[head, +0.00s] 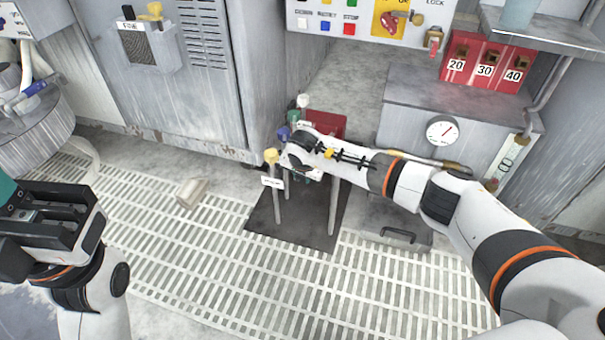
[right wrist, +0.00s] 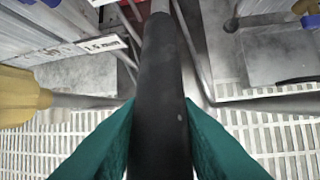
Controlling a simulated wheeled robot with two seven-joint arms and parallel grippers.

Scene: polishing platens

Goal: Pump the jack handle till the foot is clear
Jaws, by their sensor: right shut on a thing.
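My right gripper (right wrist: 159,112) is shut on the black grip of the jack handle (right wrist: 160,75), with a teal finger on each side of it in the right wrist view. The handle runs away from the fingers towards a red part at the top of that view. In the head view my right arm covers the handle, and a red body (head: 326,124) shows just behind the wrist. I cannot make out the foot or any gap under it. My left gripper (head: 22,215) is at the left edge, apart from the jack; its fingers are partly cut off.
Rods with coloured knobs, including a yellow one (head: 271,155) and a blue one (head: 284,133), stand close beside my right gripper. A dark mat (head: 290,228) lies below. A small beige block (head: 191,193) sits on the grating. A round gauge (head: 442,129) is at right.

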